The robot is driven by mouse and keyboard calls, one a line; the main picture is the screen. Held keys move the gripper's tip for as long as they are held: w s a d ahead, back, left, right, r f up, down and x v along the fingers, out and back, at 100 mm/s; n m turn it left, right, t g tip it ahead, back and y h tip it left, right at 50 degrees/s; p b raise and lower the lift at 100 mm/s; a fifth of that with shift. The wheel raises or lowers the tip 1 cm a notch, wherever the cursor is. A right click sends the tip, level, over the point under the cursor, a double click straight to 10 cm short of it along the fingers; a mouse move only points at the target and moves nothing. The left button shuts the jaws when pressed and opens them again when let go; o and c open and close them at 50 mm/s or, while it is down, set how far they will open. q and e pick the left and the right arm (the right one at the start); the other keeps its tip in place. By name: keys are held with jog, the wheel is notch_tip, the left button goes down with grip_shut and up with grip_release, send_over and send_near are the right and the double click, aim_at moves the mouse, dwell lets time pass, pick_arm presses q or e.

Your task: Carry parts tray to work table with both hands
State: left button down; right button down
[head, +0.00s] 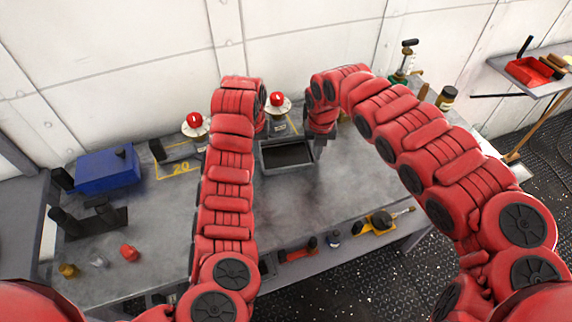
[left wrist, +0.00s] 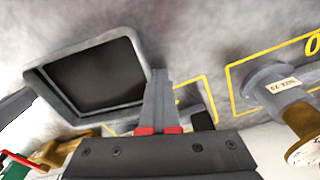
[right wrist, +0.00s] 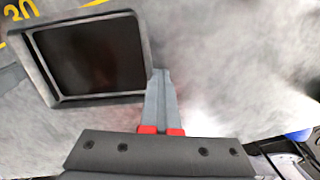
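The parts tray (head: 272,166) is a shallow grey rectangular tray with a dark inside, over the back middle of the grey work table (head: 340,195). I cannot tell whether it rests on the top or hangs slightly above. My left gripper (head: 265,131) is at its left side, partly hidden by my arm; in the left wrist view its fingers (left wrist: 158,98) are together against the tray rim (left wrist: 140,62). My right gripper (head: 319,144) is at the right side; in the right wrist view its fingers (right wrist: 160,98) are together at the rim (right wrist: 147,60) near a corner.
A blue box (head: 108,172) is at the left. A wall shelf with a red bin (head: 528,71) is at the right. The table right of the tray is clear.

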pick_arm(q)
jog(key=shift+d+f, duration=0.1)
jog(key=shift+d, duration=0.4)
pick_arm(e)
jog(key=shift+a+f, duration=0.1)
jog(key=shift+a, duration=0.35)
pick_arm(q)
jog(key=c, duration=1.6)
grip_release()
jog(key=shift+a, duration=0.75)
pick_arm(e)
jog(key=shift+d, duration=0.8)
pick_arm(q)
jog(key=c, duration=1.2)
grip_release()
jog(key=shift+a, duration=0.7)
pick_arm(e)
jog(key=shift+d, duration=0.65)
pick_arm(q)
jog(key=shift+o, duration=0.2)
pick_arm(e)
jog(key=c, duration=1.2)
grip_release()
jog(key=shift+o, duration=0.2)
